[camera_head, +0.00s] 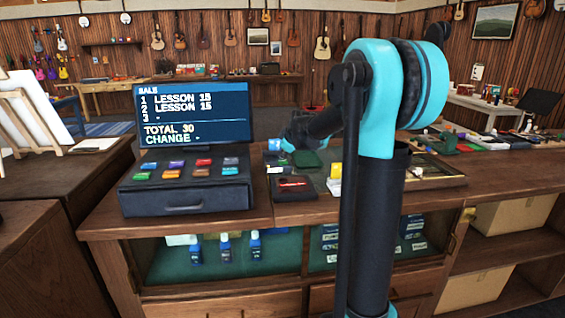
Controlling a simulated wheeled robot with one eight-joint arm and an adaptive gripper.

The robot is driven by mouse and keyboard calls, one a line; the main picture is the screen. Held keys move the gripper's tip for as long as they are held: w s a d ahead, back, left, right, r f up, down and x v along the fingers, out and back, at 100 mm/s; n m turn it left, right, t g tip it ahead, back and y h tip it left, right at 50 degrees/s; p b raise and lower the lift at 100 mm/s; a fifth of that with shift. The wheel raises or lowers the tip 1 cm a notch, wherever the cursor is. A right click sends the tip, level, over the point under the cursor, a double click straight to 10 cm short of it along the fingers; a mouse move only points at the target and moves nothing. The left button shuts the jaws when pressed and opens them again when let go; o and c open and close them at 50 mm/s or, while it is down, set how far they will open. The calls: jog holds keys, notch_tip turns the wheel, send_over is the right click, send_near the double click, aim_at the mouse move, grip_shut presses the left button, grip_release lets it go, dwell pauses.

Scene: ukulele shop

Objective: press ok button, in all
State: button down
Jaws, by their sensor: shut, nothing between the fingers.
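A dark cash register (185,197) stands on the wooden counter at left. Its screen (193,113) reads SALE, two lines of LESSON 15, an empty third line, TOTAL 30 and CHANGE with a dash. Below the screen are two rows of small coloured buttons (201,174); their labels are too small to read, so I cannot tell which is the OK button. My arm bends over the counter, and my gripper (286,146) is small at its far end, right of the register and apart from the buttons. It is shut and empty; its fingers are hard to make out.
Small goods and a dark tray (294,188) lie on the counter (240,212) right of the register. A glass-fronted case with blue bottles (226,247) is below. An easel (28,115) stands at left. My arm hides part of the counter.

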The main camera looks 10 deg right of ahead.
aim_at(283, 161)
jog(key=shift+f, duration=0.65)
dwell(0.8)
jog(key=shift+r, duration=0.85)
jog(key=shift+r, duration=2.55)
